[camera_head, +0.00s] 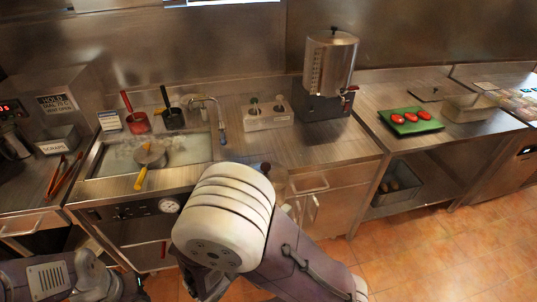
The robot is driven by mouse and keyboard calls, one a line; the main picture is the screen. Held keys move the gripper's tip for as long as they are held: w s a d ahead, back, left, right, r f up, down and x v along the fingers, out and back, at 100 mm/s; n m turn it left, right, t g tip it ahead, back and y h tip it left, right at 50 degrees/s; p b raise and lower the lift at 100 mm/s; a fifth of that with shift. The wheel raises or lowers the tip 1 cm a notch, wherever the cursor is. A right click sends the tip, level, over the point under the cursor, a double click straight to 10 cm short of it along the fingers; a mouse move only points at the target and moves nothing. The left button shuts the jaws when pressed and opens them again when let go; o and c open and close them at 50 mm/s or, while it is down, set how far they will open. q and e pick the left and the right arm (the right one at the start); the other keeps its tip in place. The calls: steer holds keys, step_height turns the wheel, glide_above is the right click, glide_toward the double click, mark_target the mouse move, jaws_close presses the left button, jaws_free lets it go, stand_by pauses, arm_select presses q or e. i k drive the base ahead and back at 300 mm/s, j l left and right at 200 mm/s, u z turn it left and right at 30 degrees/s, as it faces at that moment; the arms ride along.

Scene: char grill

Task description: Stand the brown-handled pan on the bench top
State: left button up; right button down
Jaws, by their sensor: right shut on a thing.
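My right arm reaches in from the bottom right, and its pale wrist covers most of my right gripper (268,178) at the front edge of the bench top (305,150). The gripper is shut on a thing. A small dark brown end (265,167), which looks like the handle of the brown-handled pan, shows just above the wrist. The rest of that pan is hidden, so I cannot tell its tilt or whether it touches the bench. My left arm is at the bottom left; its fingertips are not in view.
A bottle holder (265,118) and steel urn (330,65) stand behind. The bench front between them is clear.

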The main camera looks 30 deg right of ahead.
mark_target(313, 156)
steer(key=i+l, duration=0.1)
steer(key=l, duration=0.25)
steer(key=i+l, duration=0.15)
steer(key=l, duration=0.15)
steer(key=i+l, duration=0.1)
steer(key=l, duration=0.25)
steer(key=i+l, duration=0.1)
steer(key=l, duration=0.25)
steer(key=l+z, duration=0.2)
steer(key=l, duration=0.65)
steer(key=i+l+z, duration=0.2)
steer(key=l, duration=0.6)
steer(key=k+l, duration=0.05)
